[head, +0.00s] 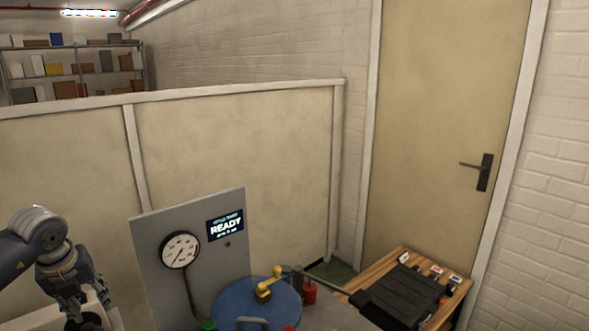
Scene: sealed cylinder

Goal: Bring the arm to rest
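My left arm comes in from the left edge. Its gripper (88,318) hangs pointing down at the bottom left, in front of a pale surface and left of the grey panel (218,262). The fingertips are at or below the picture's edge, so I cannot tell their opening. No object shows in the gripper. The panel carries a round gauge (180,250) and a small display (226,225) reading READY. The blue round lid (240,300) with a yellow handle (268,284) is right of the gripper, apart from it. My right gripper is not in view.
A red cylinder (309,292) and a green knob (208,325) are near the lid. A partition (235,165) runs behind the panel.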

